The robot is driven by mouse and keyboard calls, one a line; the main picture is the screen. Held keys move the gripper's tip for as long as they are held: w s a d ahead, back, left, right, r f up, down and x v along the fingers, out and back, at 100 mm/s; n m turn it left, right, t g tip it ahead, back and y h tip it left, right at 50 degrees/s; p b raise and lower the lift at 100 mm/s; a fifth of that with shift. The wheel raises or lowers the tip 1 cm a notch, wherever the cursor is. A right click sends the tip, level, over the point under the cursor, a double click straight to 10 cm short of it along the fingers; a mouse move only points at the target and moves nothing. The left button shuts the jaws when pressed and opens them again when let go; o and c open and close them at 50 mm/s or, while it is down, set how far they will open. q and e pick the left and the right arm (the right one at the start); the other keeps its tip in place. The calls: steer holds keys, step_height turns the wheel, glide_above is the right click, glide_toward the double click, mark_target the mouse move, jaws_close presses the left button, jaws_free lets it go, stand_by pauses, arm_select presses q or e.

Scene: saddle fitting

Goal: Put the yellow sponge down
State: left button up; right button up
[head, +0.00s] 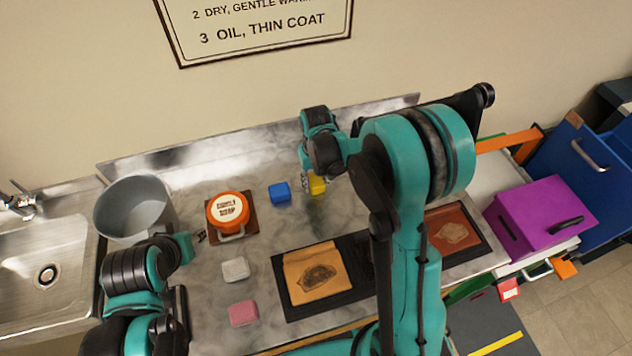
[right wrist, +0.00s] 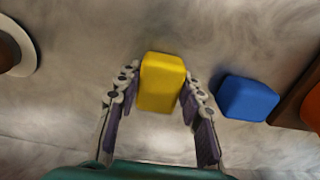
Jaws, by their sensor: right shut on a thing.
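The yellow sponge (head: 317,184) is at the back of the marble counter (head: 195,300), just right of the blue sponge (head: 280,192). My right gripper (head: 308,182) is shut on it and partly hides it in the head view. In the right wrist view the yellow sponge (right wrist: 161,82) sits between the two fingers of my right gripper (right wrist: 160,92), with the blue sponge (right wrist: 247,98) apart to its right. I cannot tell whether the yellow sponge touches the counter. My left gripper (head: 192,243) is at the front left, and its fingers are too unclear to read.
An orange saddle soap tin (head: 228,208) stands left of the blue sponge. A white sponge (head: 235,268) and a pink sponge (head: 243,313) lie in front. A stained tan leather piece (head: 318,272) lies in a black tray. A grey bucket (head: 133,210) stands by the sink (head: 45,275).

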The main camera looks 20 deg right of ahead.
steer(key=shift+s+f, duration=0.1)
steer(key=shift+f, duration=0.15)
steer(key=o, duration=1.2)
steer(key=shift+s, duration=0.1)
steer(key=shift+c, duration=0.2)
steer(key=shift+o, duration=0.8)
steer(key=shift+w+f, duration=0.15)
steer(key=shift+w, duration=0.1)
arm_select(q)
steer(key=shift+f, duration=0.25)
arm_select(e)
steer(key=shift+s, duration=0.1)
